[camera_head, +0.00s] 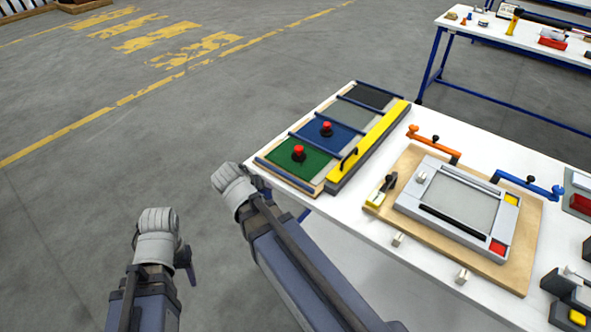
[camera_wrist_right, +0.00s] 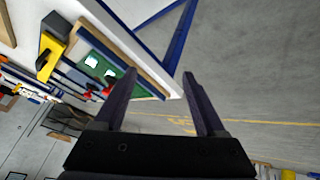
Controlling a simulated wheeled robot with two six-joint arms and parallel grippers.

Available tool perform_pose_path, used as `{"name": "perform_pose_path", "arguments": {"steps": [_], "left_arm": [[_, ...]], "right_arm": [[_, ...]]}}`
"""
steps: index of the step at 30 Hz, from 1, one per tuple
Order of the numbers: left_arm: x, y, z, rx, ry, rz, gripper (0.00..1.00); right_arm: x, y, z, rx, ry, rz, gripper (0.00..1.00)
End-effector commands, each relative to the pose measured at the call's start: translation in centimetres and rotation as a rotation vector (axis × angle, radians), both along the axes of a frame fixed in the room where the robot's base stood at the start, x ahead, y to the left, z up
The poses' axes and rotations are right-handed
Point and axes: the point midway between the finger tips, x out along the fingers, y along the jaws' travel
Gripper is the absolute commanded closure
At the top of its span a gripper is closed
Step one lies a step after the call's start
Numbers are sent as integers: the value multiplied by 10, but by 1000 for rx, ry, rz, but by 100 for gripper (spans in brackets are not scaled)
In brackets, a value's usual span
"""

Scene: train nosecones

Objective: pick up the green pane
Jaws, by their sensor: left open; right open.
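The green pane (camera_head: 312,165) lies flat at the near left end of a wooden rack on the white table, with a red knob standing on it. It also shows in the right wrist view (camera_wrist_right: 84,46), left of my fingers and partly hidden by one. A blue pane (camera_head: 335,139) with its own red knob lies beside it. My right gripper (camera_head: 262,184) is open and empty, left of the green pane near the table's corner. It shows in the right wrist view (camera_wrist_right: 159,74) with nothing between its fingers. My left gripper (camera_head: 187,263) is open, further left over the floor, its fingers mostly hidden.
A yellow bar (camera_head: 368,145) with a black handle runs along the rack's right side. Another table (camera_head: 520,40) stands behind. The floor at left is clear.

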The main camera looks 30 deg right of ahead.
Motion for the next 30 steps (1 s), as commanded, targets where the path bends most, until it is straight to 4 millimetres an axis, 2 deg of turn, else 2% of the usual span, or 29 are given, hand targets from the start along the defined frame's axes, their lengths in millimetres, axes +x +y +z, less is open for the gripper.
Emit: {"name": "perform_pose_path", "arguments": {"steps": [1,3,6,9,12,15,20,27,30], "left_arm": [[0,0,-33,0,0,0,44],[0,0,-51,0,0,1,44],[0,0,-71,0,0,1,44],[0,0,-85,0,0,1,44],[0,0,-91,0,0,1,44],[0,0,-93,0,0,1,44],[0,0,-93,0,0,1,44],[0,0,-103,0,0,1,44],[0,0,-103,0,0,1,44]], "right_arm": [[20,-33,-20,-28,-104,-78,27],[40,-71,-19,-61,-251,-161,27],[60,-115,-14,-96,-424,-237,27],[72,-145,-7,-116,-547,-275,27],[78,-162,-2,-124,-622,-290,27],[81,-169,2,-126,-656,-295,27],[82,-171,3,-126,-663,-296,27],[98,-185,-7,-127,-661,-296,27],[99,-187,-7,-126,-661,-295,27]]}}
